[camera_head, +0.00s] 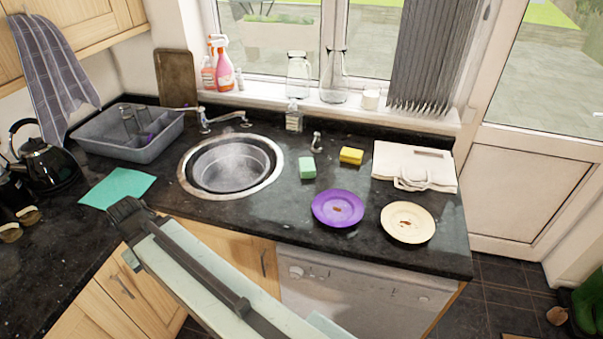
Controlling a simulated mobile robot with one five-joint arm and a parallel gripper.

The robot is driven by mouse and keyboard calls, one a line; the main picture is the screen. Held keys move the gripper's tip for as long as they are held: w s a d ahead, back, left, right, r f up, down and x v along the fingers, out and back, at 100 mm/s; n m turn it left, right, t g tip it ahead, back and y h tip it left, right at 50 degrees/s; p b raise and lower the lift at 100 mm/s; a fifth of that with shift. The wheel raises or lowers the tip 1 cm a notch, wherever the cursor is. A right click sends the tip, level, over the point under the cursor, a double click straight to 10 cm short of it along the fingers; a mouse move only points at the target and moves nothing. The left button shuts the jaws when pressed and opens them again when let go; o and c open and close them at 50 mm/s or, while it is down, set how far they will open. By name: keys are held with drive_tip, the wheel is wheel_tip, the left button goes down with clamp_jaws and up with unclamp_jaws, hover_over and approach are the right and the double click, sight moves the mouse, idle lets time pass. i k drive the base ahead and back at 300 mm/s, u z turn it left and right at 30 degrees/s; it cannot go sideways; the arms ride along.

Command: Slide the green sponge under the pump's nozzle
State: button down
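The green sponge (307,168) lies on the dark granite counter, just right of the round sink. A small chrome pump (316,143) stands behind it and slightly to its right, close to the back of the counter. The sponge shows in front of the pump; its nozzle is too small to tell which way it points. My gripper (125,208) is at the far left end of my arm, near the counter's front edge and the teal cloth, well away from the sponge. The view does not show whether its fingers are open or shut.
The sink (262,190) with its tap (225,118) lies left of the sponge. A clear bottle (294,117) stands behind. A yellow sponge (351,156), purple plate (338,222), cream plate (407,237) and folded towel (392,162) lie to the right. The teal cloth (117,188) lies left.

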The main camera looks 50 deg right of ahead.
sight(307, 167)
drive_tip(key=z, duration=0.05)
drive_tip(key=i, duration=0.95)
drive_tip(key=u, duration=0.05)
